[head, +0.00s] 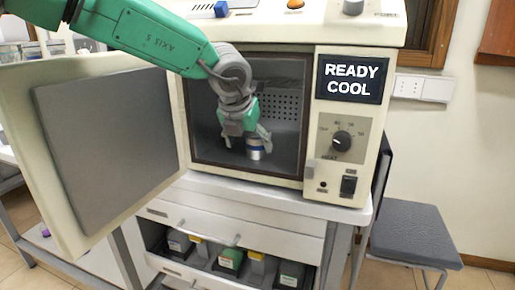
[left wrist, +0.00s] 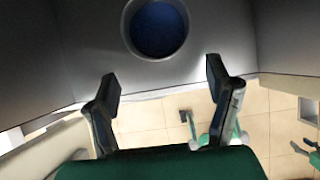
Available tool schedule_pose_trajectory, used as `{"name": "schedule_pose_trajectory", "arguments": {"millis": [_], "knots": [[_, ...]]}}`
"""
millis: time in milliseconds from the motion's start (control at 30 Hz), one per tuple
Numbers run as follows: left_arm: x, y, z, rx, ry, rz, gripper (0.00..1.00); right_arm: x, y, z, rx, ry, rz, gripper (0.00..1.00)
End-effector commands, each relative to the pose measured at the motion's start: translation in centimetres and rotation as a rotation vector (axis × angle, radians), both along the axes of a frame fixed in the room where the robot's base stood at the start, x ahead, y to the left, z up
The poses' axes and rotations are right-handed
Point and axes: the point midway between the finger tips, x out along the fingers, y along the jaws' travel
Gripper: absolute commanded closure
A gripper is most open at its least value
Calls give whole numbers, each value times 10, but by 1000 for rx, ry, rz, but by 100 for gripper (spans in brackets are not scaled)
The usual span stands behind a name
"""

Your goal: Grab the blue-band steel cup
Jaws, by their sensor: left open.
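The blue-band steel cup (head: 256,148) stands on the floor of the open oven chamber in the head view. In the left wrist view the cup (left wrist: 158,28) shows from above as a round pale rim with a dark blue inside, ahead of the fingertips. My left gripper (head: 245,140) reaches into the chamber and is right beside the cup, partly in front of it. In the left wrist view its two fingers (left wrist: 163,78) are apart with nothing between them.
The oven (head: 345,185) has its door (head: 110,140) swung open to the left, and its display (head: 352,79) reads READY COOL. The chamber walls surround my left gripper closely. Below are shelves with several boxes (head: 230,260). A grey stool (head: 412,232) stands at the right.

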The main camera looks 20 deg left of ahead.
Motion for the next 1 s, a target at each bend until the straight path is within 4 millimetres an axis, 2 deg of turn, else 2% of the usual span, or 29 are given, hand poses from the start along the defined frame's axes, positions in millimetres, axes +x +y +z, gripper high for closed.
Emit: {"name": "schedule_pose_trajectory", "arguments": {"millis": [167,367,500,867,1000], "knots": [[10,-4,0,3,0,-2,28,0,0,1,0,0,1,60],[37,-8,0,5,0,-1,28,0,0,2,0,0,0,60],[47,-5,-19,6,3,-2,28,0,0,-2,0,0,0,60],[52,-4,-26,2,0,-2,28,0,0,-3,0,0,0,60],[52,-5,-26,4,0,-2,77,0,0,-3,0,0,0,60]]}}
